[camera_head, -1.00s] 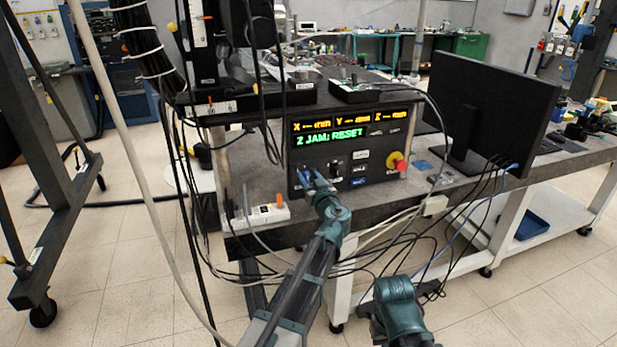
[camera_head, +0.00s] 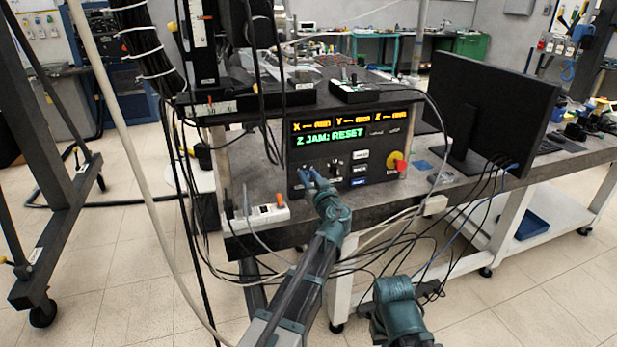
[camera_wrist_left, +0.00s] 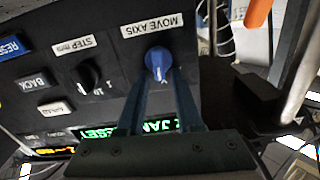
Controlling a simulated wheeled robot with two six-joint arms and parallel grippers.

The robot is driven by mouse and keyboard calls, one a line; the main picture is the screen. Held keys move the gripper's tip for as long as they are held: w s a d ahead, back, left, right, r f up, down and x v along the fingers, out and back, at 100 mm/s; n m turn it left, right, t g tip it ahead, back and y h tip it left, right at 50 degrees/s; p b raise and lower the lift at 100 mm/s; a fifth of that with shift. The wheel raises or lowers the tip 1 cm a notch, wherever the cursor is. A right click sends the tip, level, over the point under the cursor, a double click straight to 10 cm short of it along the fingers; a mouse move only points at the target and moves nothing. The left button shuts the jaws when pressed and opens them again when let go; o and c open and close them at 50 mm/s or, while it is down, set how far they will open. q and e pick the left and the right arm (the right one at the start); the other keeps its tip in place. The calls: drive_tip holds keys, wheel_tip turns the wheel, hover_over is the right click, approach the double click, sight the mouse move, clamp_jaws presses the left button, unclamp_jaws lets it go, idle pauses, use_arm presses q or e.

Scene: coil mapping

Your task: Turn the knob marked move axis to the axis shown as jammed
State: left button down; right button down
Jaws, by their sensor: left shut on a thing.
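The black control panel (camera_head: 379,149) stands on the bench under a shelf. Its green display line (camera_head: 329,138) reads "Z JAM: RESET", below an orange row of X, Y and Z readouts. In the left wrist view, which looks upside down at the panel, the blue knob (camera_wrist_left: 158,62) sits beside the white "MOVE AXIS" label (camera_wrist_left: 152,26). My left gripper (camera_head: 307,178) is at the panel's lower left, its two blue fingers shut on this knob. The knob's pointer setting is hard to read. My right arm shows at the bottom, but its fingers are out of sight.
A black STEP knob (camera_wrist_left: 89,74) and several push buttons sit beside the MOVE AXIS knob. A red emergency stop (camera_head: 398,163) is at the panel's right. A monitor (camera_head: 490,110) stands further right. Cables hang in front of the bench at the left.

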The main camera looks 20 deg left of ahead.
use_arm(q)
drive_tip(key=m, duration=0.4)
drive_tip(key=shift+w+d+f, duration=0.15)
drive_tip(key=shift+d, duration=0.1)
drive_tip(key=shift+w+d+f+m, duration=0.1)
drive_tip(key=shift+m, duration=0.8)
drive_tip(key=shift+d+f+m, duration=0.1)
drive_tip(key=shift+m, duration=0.8)
drive_tip(key=shift+b, duration=0.3)
drive_tip(key=c, duration=0.9)
unclamp_jaws()
drive_tip(key=shift+o, duration=0.2)
drive_tip(key=v, duration=1.3)
drive_tip(key=shift+s+d, duration=0.3)
